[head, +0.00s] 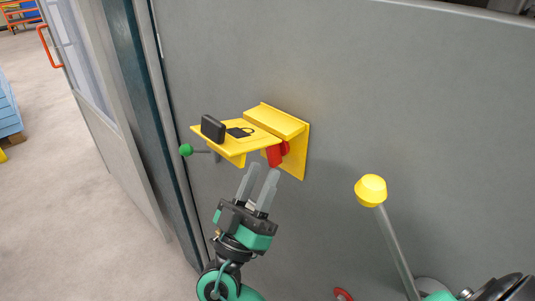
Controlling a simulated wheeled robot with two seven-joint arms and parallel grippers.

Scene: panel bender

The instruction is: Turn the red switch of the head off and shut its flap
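A yellow housing (290,128) is fixed to the grey machine panel. Its yellow flap (228,141) sticks out to the left, roughly level, and carries a black padlock mark and a black block (212,128). The red switch (278,153) shows under the flap's right end, partly hidden by the housing; I cannot tell its setting clearly. I cannot tell if a fingertip touches the switch.
A green ball knob (186,150) on a short rod sits left of the flap. A yellow knob (371,189) on a grey rod stands to the right. A door with a red handle (50,46) is at left, with open floor (60,210) beyond.

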